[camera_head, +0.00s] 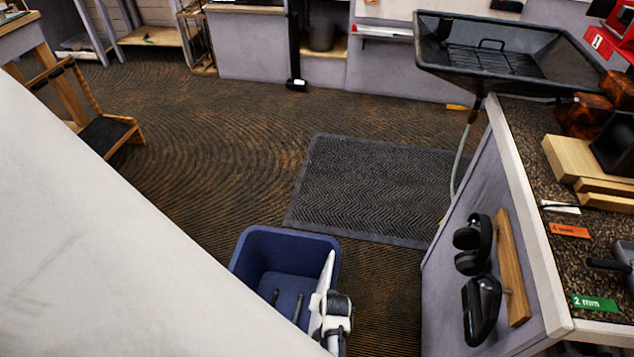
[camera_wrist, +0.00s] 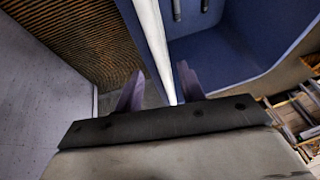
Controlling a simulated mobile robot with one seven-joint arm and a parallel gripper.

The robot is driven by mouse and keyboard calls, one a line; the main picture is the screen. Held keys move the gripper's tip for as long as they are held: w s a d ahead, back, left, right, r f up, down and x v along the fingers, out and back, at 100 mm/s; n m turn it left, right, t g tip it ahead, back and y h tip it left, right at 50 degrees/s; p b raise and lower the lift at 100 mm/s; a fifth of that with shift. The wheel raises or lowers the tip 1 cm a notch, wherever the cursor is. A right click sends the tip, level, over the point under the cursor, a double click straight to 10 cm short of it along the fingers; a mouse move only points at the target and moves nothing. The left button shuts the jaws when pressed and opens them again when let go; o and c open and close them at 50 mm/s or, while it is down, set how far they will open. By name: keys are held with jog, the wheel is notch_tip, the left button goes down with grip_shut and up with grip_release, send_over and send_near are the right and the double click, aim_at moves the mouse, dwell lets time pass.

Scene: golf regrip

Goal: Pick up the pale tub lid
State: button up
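The pale tub lid (camera_head: 326,274) stands on edge against the right side of the blue tub (camera_head: 262,238). In the wrist view the lid (camera_wrist: 153,38) shows as a thin pale strip running down between my two fingers, with the tub (camera_wrist: 215,50) to its right. My gripper (camera_wrist: 160,70) is open around the lid's edge. The lid is close to the right finger, and a gap shows between it and the left finger. In the head view my white wrist is beside the lid; the fingertips are hidden there.
Dark rods (camera_head: 297,306) lie inside the tub. A grey cabinet with headphones (camera_head: 473,243) on its side stands close on the right, under a cluttered worktop (camera_head: 545,190). A black ribbed mat (camera_head: 370,185) lies behind the tub. Open floor extends to the back left.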

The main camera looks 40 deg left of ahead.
jog(key=shift+w+a+r+b+x, duration=0.1)
jog(key=shift+w+b+x, duration=0.05)
jog(key=shift+b+x, duration=0.9)
jog(key=shift+w+a+r+b+x, duration=0.1)
jog(key=shift+w+b+x, duration=0.05)
jog(key=shift+b+x, duration=0.85)
jog(key=shift+w+a+b+x, duration=0.1)
jog(key=shift+w+b+x, duration=0.05)
jog(key=shift+b+x, duration=0.9)
jog(key=shift+r, duration=0.2)
jog(key=shift+s, duration=0.1)
jog(key=shift+f, duration=0.1)
jog(key=shift+c, duration=0.6)
grip_shut()
